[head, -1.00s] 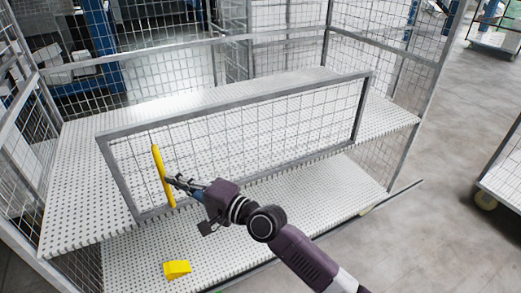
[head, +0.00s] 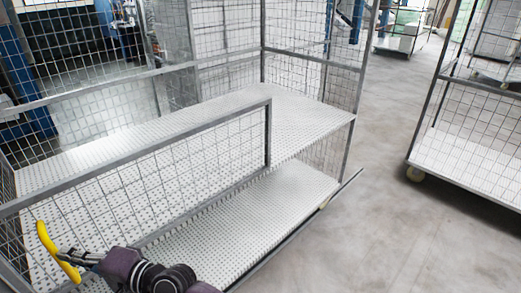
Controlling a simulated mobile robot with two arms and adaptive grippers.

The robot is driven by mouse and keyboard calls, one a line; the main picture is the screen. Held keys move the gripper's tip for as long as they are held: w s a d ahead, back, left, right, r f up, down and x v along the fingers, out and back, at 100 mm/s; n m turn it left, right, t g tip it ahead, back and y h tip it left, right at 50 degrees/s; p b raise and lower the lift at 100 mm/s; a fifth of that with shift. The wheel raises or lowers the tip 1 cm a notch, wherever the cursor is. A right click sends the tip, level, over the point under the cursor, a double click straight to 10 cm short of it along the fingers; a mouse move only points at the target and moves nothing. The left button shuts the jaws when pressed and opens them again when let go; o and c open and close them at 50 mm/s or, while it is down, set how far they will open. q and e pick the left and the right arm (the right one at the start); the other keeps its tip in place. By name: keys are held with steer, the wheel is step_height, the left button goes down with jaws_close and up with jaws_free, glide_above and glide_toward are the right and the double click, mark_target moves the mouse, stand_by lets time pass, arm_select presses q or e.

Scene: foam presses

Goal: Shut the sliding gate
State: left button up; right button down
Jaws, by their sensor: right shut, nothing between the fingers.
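The sliding gate (head: 190,140) is a wire mesh panel in a grey frame on the front of a mesh cage. Its right post stands left of the cage's front right corner, leaving a gap there. Its left end runs out of the picture. A curved yellow handle (head: 46,240) is on the gate at the lower left. My right gripper (head: 72,257) is shut at the handle's right side, against or very near its lower part; exact contact is unclear. My left gripper is not in view.
The cage has a perforated white upper shelf (head: 300,112) and a lower deck (head: 290,197). A floor rail (head: 345,183) runs along its front. Another mesh cart (head: 445,160) stands at the right, with bare floor (head: 385,215) between.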

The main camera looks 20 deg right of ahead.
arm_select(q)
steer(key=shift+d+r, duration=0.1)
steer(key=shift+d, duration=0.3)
arm_select(e)
steer(key=shift+s+a, duration=0.25)
steer(key=shift+a, duration=0.4)
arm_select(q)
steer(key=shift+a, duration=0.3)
arm_select(e)
steer(key=shift+w+d+f, duration=0.1)
